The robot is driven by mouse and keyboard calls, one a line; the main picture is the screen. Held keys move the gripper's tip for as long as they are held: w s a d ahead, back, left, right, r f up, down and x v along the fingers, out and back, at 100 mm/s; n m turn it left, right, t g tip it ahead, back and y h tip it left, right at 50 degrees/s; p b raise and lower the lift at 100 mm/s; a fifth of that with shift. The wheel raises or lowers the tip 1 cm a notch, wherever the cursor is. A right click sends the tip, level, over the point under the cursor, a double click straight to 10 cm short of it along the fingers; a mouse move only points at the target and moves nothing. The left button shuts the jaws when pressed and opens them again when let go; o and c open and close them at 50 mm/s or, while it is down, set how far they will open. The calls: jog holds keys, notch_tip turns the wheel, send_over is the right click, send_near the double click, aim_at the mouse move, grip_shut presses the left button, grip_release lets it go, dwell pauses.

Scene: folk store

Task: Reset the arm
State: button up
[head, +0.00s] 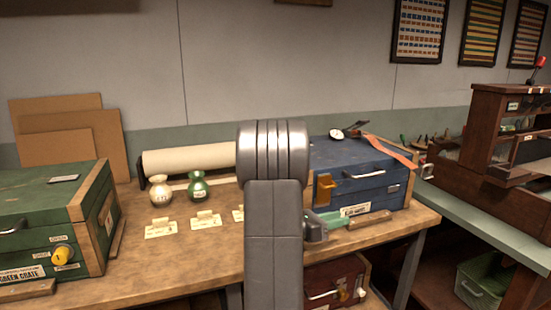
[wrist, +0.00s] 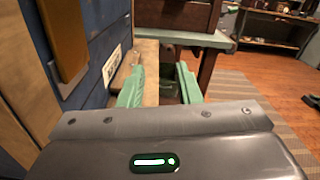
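My gripper (head: 335,218) is at the front of the workbench, beside the blue crate (head: 350,165), and my grey arm blocks the middle of the head view. In the wrist view, the two green fingers of my gripper (wrist: 159,82) stand apart with nothing held between them. The crate's blue side (wrist: 90,95) fills the left of that view, close to the fingers.
A green crate (head: 50,215) stands at the bench's left. A cream vase (head: 160,190), a green vase (head: 198,187) and paper tags are left of my arm. A red crate (head: 335,280) sits below. A wooden cabinet (head: 490,135) stands right. Open floor (wrist: 265,90) shows right.

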jog(key=shift+w+f+m+b, duration=0.1)
jog(key=shift+f+m+b, duration=0.75)
jog(key=shift+b, duration=0.5)
jog(key=shift+m+b, duration=0.25)
jog(key=shift+b, duration=0.05)
jog(key=shift+r, duration=0.1)
